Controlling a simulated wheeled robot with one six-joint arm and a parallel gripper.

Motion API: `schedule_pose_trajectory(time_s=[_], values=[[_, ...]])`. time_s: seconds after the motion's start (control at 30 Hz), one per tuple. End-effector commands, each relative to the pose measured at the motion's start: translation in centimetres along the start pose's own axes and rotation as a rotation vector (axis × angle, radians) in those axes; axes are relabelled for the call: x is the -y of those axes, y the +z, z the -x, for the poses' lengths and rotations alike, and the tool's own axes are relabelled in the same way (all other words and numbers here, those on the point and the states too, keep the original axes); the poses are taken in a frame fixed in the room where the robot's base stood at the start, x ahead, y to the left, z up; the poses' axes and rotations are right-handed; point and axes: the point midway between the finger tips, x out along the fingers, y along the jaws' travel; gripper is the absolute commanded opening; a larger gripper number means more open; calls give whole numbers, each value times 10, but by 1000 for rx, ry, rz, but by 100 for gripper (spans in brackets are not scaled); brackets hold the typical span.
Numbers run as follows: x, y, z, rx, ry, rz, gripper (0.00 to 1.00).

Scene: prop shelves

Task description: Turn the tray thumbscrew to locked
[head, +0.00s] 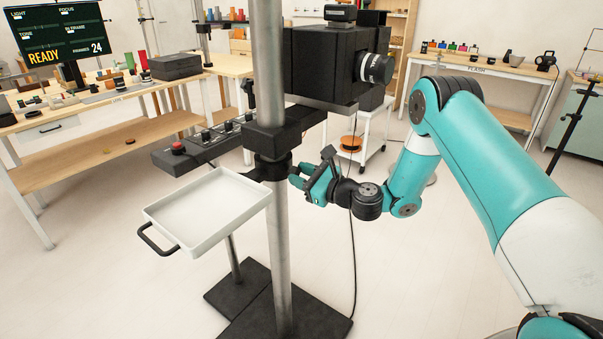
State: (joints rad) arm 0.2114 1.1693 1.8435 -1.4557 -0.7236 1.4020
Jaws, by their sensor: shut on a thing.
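The white tray (207,212) is empty and held out to the left of a steel column (281,235), with a black handle (157,238) at its front left. A black collar (273,167) clamps around the column at tray height. My gripper (298,178) is at the right side of this collar, its teal fingers closed on the tray thumbscrew. The thumbscrew itself is hidden by the fingers and the column, so its turn position cannot be told.
A black camera (325,65) with a lens hangs on the column above my gripper. A control box with a red button (178,148) is behind the tray. A cable hangs beside my wrist. A dark base plate (275,305) stands on open floor.

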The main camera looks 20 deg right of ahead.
Motion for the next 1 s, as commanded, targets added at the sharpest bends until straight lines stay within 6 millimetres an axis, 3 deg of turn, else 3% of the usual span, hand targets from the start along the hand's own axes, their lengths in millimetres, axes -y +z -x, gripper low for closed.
schedule_pose_trajectory(time_s=[0.4,0.43,0.53,1.0], values=[[2,1,0,2,-5,-6,10],[2,1,0,2,-5,-5,38],[2,1,0,2,-4,-5,59],[0,-4,4,2,-2,-5,59]])
